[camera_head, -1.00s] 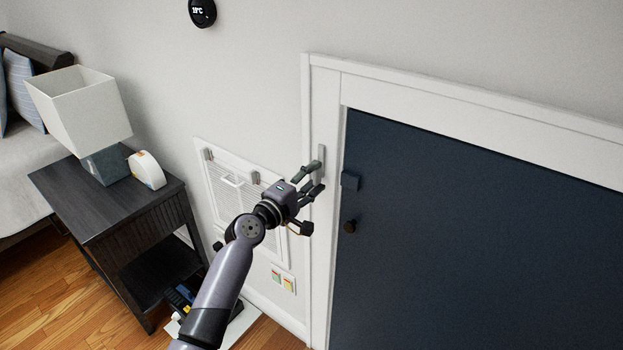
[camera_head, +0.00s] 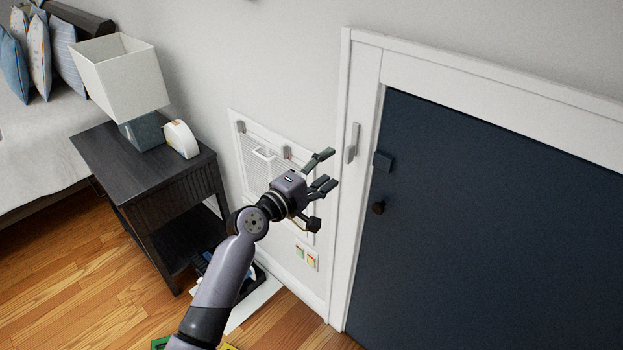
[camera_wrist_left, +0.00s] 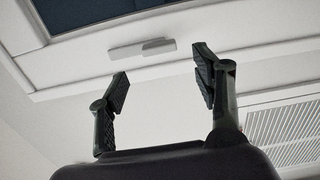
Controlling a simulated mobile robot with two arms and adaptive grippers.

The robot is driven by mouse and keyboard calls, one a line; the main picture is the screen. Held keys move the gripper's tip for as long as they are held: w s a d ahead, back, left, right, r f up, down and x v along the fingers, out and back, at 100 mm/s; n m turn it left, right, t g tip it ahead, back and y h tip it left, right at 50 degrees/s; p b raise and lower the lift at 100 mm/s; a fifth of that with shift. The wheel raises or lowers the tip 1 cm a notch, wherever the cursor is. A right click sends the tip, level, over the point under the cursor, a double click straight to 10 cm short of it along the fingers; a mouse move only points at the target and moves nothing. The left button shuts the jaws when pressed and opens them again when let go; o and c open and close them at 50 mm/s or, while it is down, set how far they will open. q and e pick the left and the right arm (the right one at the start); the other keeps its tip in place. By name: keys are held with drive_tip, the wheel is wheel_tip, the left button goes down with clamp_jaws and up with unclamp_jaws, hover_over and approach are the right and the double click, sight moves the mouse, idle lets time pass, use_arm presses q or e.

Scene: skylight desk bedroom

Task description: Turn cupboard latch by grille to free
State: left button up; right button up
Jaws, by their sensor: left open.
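The cupboard latch (camera_head: 352,143) is a grey upright bar on the white door frame, left of the dark blue cupboard door (camera_head: 490,220). In the left wrist view the latch (camera_wrist_left: 142,47) lies beyond the fingertips, between them in the picture. My left gripper (camera_head: 325,170) is open and empty, left of and a little below the latch in the head view, apart from it. The gripper also shows in the left wrist view (camera_wrist_left: 163,85). The white wall grille (camera_head: 255,165) is partly hidden behind my left gripper. My right gripper is out of view.
A dark nightstand (camera_head: 150,185) with a lamp (camera_head: 120,78) and a white rounded device (camera_head: 181,139) stands left. Switches (camera_head: 306,257) are below the grille.

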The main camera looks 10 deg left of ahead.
use_arm(q)
drive_tip(key=shift+v, duration=2.55)
